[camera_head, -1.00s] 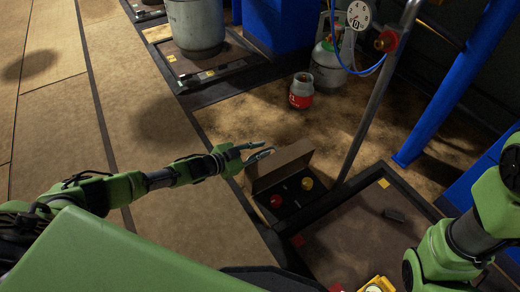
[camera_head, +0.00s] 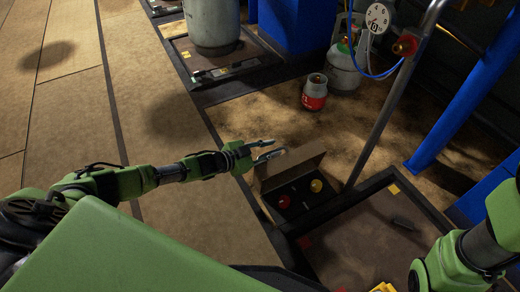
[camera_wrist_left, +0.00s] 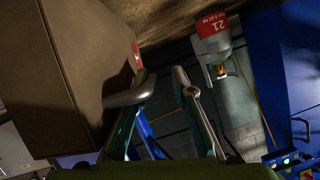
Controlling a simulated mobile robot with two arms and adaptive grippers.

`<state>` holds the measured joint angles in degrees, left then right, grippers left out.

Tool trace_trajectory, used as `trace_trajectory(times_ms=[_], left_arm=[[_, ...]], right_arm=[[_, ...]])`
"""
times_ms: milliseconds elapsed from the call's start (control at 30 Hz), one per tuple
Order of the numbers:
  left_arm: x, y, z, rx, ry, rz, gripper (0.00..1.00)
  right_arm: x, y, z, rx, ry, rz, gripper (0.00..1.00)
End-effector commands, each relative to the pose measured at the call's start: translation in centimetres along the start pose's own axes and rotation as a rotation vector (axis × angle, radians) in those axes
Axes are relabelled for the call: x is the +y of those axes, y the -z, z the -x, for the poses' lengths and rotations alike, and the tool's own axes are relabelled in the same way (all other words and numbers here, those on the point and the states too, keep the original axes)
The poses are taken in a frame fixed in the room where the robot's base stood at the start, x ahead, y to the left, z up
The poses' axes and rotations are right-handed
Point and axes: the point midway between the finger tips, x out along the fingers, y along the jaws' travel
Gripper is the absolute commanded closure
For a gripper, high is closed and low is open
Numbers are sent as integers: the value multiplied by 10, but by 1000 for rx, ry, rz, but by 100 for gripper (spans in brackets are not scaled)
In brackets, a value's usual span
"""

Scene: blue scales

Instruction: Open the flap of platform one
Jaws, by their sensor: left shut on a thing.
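The flap (camera_head: 292,166) of platform one is a brown panel standing raised along the back of a dark control box with a red button (camera_head: 284,202) and a yellow button (camera_head: 316,186). Platform one (camera_head: 345,240) is the dark-framed plate to the right of the box. My left gripper (camera_head: 272,149) is at the flap's left upper end, shut on the flap. In the left wrist view the flap (camera_wrist_left: 60,80) fills the left side, against the left fingertip; the fingers are spread and their hold is partly hidden. My right arm shows at the right edge, its gripper out of view.
A red-and-grey gas bottle (camera_head: 315,92) and a larger grey cylinder (camera_head: 345,65) stand behind the box. The floor left of the box is clear.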

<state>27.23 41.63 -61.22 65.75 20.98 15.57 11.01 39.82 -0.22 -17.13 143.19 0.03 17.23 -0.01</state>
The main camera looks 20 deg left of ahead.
Motion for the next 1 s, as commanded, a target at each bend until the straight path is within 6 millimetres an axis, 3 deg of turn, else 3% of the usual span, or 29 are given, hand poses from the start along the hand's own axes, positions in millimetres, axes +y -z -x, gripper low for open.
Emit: trace_trajectory(times_ms=[33,67,400,600,1000], left_arm=[[10,-17,5,-32,-10,3,85],[10,-17,9,-33,-10,2,85],[1,-11,78,-26,-1,-8,85],[-1,-4,107,-13,3,-8,85],[-4,2,121,-1,6,-8,85]], right_arm=[[-1,1,2,1,1,0,60],[-1,1,2,1,2,0,60],[-1,1,0,3,4,1,60],[-1,1,0,3,5,1,60],[-1,1,-1,3,5,1,60]])
